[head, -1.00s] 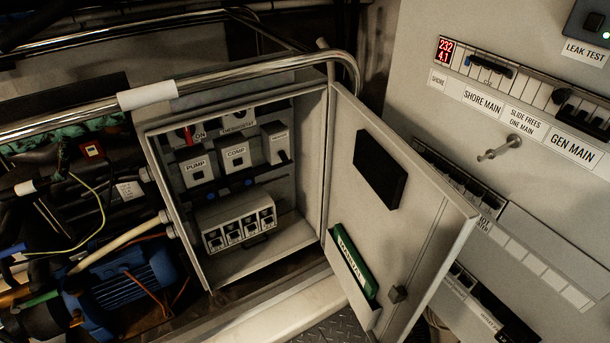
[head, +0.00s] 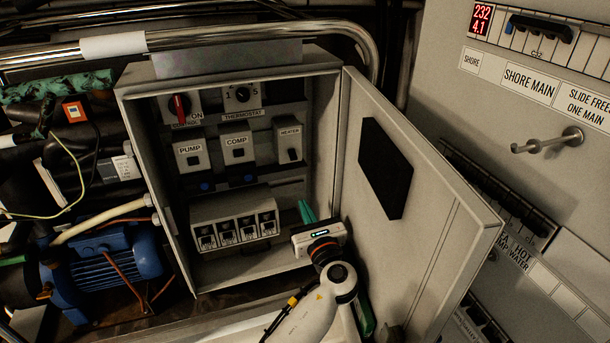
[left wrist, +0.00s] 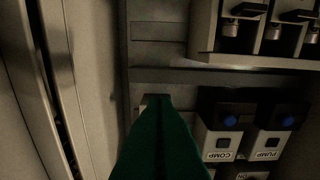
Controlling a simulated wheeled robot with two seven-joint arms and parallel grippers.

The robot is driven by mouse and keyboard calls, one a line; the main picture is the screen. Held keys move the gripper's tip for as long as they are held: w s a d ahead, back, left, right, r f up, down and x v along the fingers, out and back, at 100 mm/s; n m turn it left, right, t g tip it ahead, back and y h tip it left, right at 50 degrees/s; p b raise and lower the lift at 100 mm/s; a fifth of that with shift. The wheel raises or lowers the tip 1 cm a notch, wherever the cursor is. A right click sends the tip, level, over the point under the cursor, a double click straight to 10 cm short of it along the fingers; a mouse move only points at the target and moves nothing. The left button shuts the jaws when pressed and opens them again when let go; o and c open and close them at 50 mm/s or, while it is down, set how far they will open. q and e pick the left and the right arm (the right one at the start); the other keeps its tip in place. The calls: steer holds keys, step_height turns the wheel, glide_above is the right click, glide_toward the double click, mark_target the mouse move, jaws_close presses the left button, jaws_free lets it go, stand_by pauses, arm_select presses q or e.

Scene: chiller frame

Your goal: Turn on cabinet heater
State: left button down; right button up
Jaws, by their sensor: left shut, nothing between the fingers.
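The cabinet (head: 228,88) stands open. In the left wrist view the green fingers (left wrist: 160,135) point into the cabinet and cover much of the middle, so the heater unit is mostly hidden there. My right gripper is not in view.
The PUMP unit (head: 191,154) and COMP unit (head: 238,148) sit left of the heater. Above are a red rotary control (head: 180,107) and the thermostat dial (head: 241,95). A socket block (head: 235,222) is below. The open door (head: 432,235) stands close right of my arm.

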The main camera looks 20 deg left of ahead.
mark_target(293, 155)
arm_select(q)
steer(key=shift+w+d+r, duration=0.1)
steer(key=shift+d+r, duration=0.05)
steer(key=shift+r, duration=0.35)
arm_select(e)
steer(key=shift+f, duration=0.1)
